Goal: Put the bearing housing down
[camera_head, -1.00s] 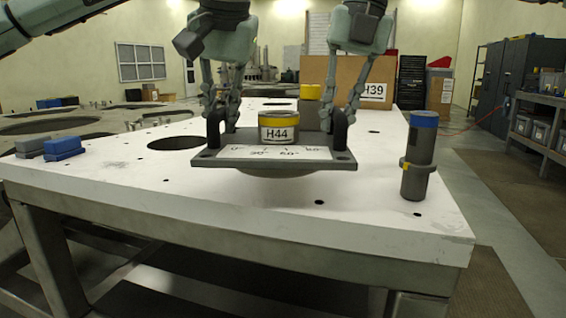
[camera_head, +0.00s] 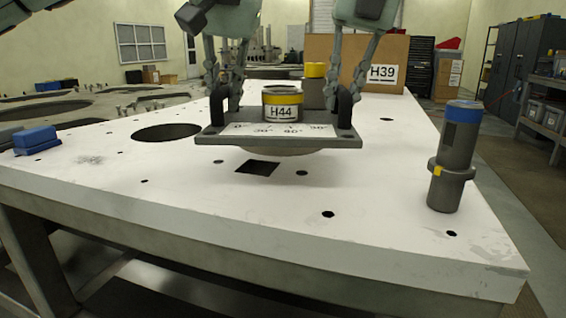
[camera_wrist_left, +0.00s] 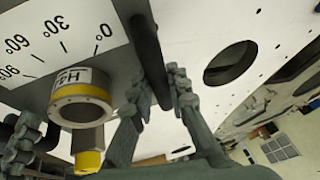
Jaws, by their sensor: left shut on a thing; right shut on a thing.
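The bearing housing is a dark grey plate (camera_head: 217,137) with a white angle scale, two black upright handles, a yellow-banded cylinder (camera_head: 283,104) labelled H44 and a rounded underside. It hangs roughly level above the white table (camera_head: 120,195), with a gap beneath. My left gripper (camera_head: 222,97) is shut on its left handle; the left wrist view shows the fingers (camera_wrist_left: 160,98) at this black handle (camera_wrist_left: 148,50). My right gripper (camera_head: 353,92) is shut on the right handle. A second, yellow-topped grey cylinder (camera_head: 314,85) shows behind the H44 cylinder; its base is hidden.
A square hole (camera_head: 257,167) lies below the plate, with small round holes around it. A large round hole (camera_head: 166,132) is at the left. A blue-topped grey cylinder (camera_head: 455,155) stands at the right, a blue block (camera_head: 36,138) at the left edge, and a box labelled H39 (camera_head: 330,50) behind.

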